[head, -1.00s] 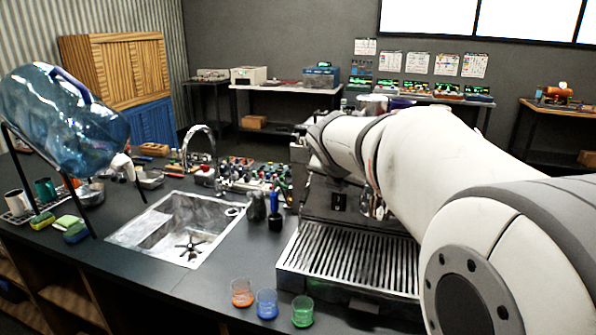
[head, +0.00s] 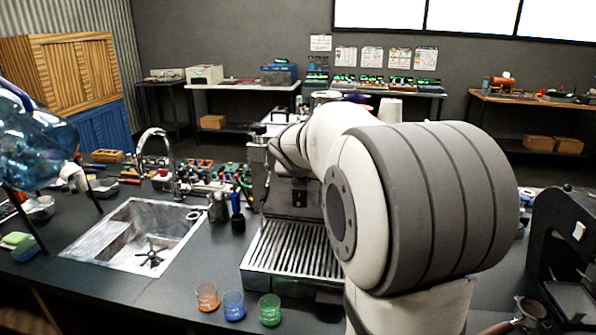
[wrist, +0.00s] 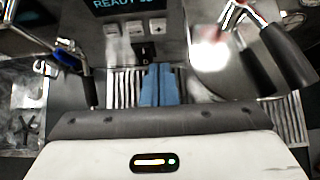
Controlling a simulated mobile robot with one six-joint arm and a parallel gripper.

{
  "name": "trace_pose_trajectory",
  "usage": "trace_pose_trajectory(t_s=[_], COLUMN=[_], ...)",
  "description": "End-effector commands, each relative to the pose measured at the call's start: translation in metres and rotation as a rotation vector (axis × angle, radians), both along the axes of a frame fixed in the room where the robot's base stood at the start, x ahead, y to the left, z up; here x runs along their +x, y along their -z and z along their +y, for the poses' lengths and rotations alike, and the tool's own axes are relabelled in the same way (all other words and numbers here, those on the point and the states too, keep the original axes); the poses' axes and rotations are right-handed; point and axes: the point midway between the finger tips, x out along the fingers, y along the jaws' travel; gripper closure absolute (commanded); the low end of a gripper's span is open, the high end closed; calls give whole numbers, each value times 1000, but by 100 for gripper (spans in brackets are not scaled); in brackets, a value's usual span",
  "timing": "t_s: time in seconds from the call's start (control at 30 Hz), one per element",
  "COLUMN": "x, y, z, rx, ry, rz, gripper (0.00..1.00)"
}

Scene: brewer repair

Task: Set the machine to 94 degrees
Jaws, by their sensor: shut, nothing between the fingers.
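The espresso machine (head: 295,250) stands on the dark counter, its front partly hidden by my arm in the head view. In the wrist view its display (wrist: 125,4) glows with "READY" and a number cut off by the top edge, too unclear to read. Below it are square buttons, among them a minus button (wrist: 110,31) and a plus button (wrist: 158,26). My gripper (wrist: 157,68) has its blue fingers together and empty, below the buttons and over the drip grate (wrist: 122,88). The head view does not show the fingers.
A black-handled portafilter (wrist: 284,50) is right of the fingers and a steam wand (wrist: 72,50) is left. A sink (head: 140,235) lies left; a black grinder-like machine (head: 560,240) stands right.

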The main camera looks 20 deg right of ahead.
Motion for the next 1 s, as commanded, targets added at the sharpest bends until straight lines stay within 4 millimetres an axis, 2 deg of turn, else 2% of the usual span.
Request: trace_pose_trajectory(t_s=[0.13,0.4,1.0], x=[20,47,56], y=[23,19,16], z=[-14,-32,-40], rx=[1,1,1], ry=[1,1,3], rz=[3,0,1], gripper=[100,100,100])
